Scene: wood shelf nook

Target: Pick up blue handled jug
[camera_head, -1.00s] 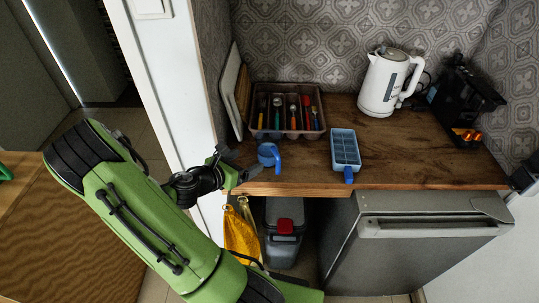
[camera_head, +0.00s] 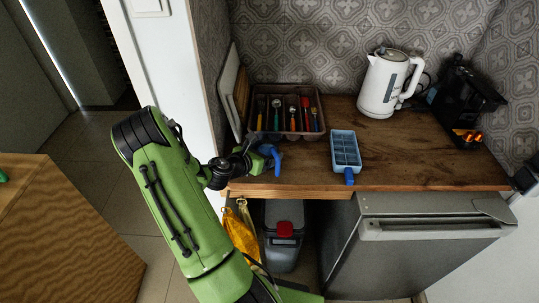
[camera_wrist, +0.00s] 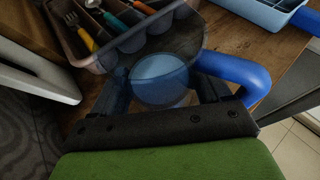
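The blue handled jug (camera_head: 265,149) stands near the front left edge of the wooden counter, partly covered by my gripper in the head view. In the wrist view its see-through, bluish body (camera_wrist: 160,75) lies between my fingers, and its thick blue handle (camera_wrist: 245,75) curves out to the right. My gripper (camera_wrist: 162,92) is open, with one finger on each side of the jug's body. I cannot tell whether the fingers touch it. In the head view my gripper (camera_head: 250,150) reaches in from the left at the jug.
A cutlery tray (camera_head: 318,100) with several utensils stands just behind the jug. A blue ice-cube tray (camera_head: 345,150) lies to its right. A white kettle (camera_head: 382,85) and a black coffee machine (camera_head: 462,105) stand further right. Boards (camera_head: 232,95) lean at the left wall.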

